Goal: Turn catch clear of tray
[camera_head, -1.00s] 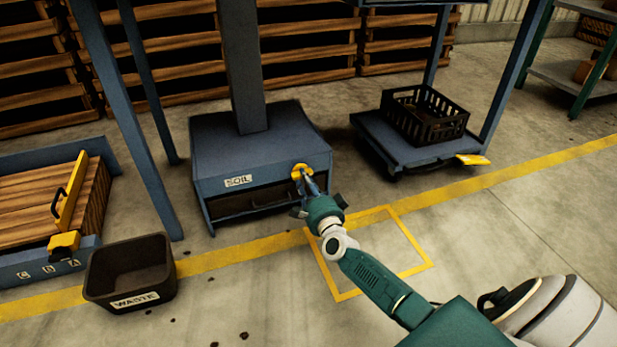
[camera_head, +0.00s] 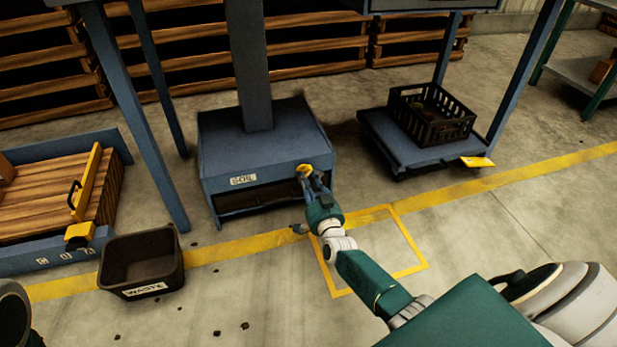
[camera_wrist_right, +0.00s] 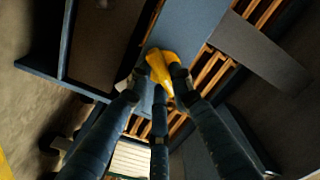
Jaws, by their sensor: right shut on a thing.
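The yellow catch (camera_head: 304,169) is at the upper right of the front of the blue box labelled SOIL (camera_head: 262,158). The dark tray front (camera_head: 258,197) shows in the opening below the label. My right gripper (camera_head: 312,180) reaches up to the box front and is shut on the catch. In the right wrist view the fingers close around the yellow catch (camera_wrist_right: 163,68), in front of the blue panel. The fingers partly hide the catch, so its exact angle to the tray is hard to tell. My left gripper is not in view.
A black WASTE bin (camera_head: 141,264) stands on the floor at left, near a low blue-framed wooden platform (camera_head: 50,205). A black crate (camera_head: 432,115) sits on a blue stand (camera_head: 400,150) at right. The floor in front of the box is mostly clear.

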